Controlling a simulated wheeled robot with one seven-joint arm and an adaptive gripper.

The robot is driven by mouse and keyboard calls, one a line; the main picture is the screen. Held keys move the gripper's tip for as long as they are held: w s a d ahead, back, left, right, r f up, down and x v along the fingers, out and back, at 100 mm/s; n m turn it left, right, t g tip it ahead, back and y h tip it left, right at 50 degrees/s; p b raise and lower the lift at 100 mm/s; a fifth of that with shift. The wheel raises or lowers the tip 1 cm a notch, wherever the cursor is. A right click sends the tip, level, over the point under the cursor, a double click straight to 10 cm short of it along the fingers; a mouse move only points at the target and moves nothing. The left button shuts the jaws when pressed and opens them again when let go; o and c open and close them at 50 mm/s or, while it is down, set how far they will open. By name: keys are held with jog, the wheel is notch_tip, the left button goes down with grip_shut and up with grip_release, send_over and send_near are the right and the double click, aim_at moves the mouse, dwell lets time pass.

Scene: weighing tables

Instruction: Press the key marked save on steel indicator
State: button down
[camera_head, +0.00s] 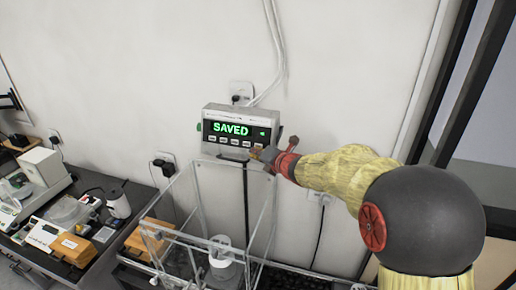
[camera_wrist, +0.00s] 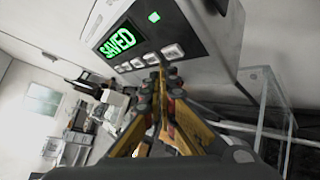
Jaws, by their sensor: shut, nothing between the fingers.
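The steel indicator (camera_head: 240,117) is a grey box on the wall, with a green display reading SAVED and a row of keys below it. In the wrist view the indicator (camera_wrist: 205,45) is close and tilted, with several pale keys beneath the lit display. My gripper (camera_head: 262,153) is shut and empty, its fingertips at the lower right of the indicator's front. In the wrist view my gripper (camera_wrist: 160,72) has its tips over or by the right part of the key row. Key labels are too small to read, and the fingertips hide whether they touch a key.
A clear-walled weighing enclosure (camera_head: 195,180) stands below the indicator, with a white container (camera_head: 221,250) inside. White cables (camera_head: 277,50) run down the wall above the indicator.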

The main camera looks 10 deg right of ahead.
jog(key=s+a, duration=0.1)
jog(key=s, duration=0.1)
jog(key=s+a+r+b, duration=0.1)
jog(key=s, duration=0.1)
jog(key=shift+a+r+b, duration=0.2)
jog(key=shift+b, duration=0.1)
dwell(0.8)
